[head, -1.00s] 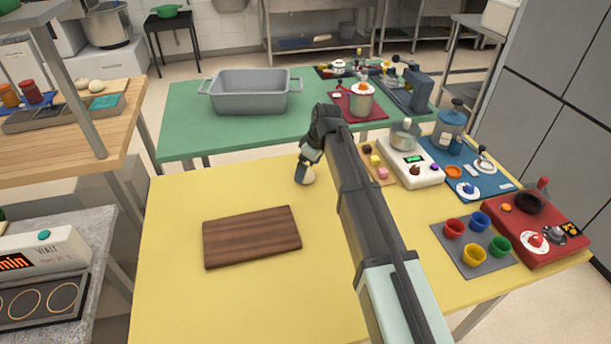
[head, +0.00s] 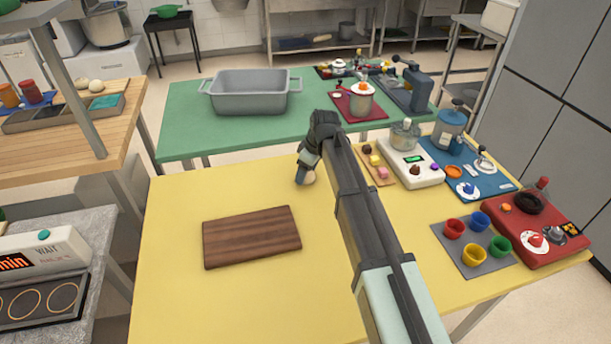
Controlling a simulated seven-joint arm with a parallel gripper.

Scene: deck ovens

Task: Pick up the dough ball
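A pale dough ball (head: 310,178) sits on the yellow table (head: 180,300), near its far edge and behind the brown wooden board. Only its right part shows, because my gripper covers the rest. My gripper (head: 303,178) points down at the ball, with its fingers low at the table beside or around it. I cannot tell if the fingers touch the ball or how far apart they are.
A brown board (head: 252,238) lies left of my arm. A grey tub (head: 249,93) stands on the green table beyond. To the right are a white scale (head: 410,163), coloured cups (head: 474,237) and a red unit (head: 531,226). The table's left side is clear.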

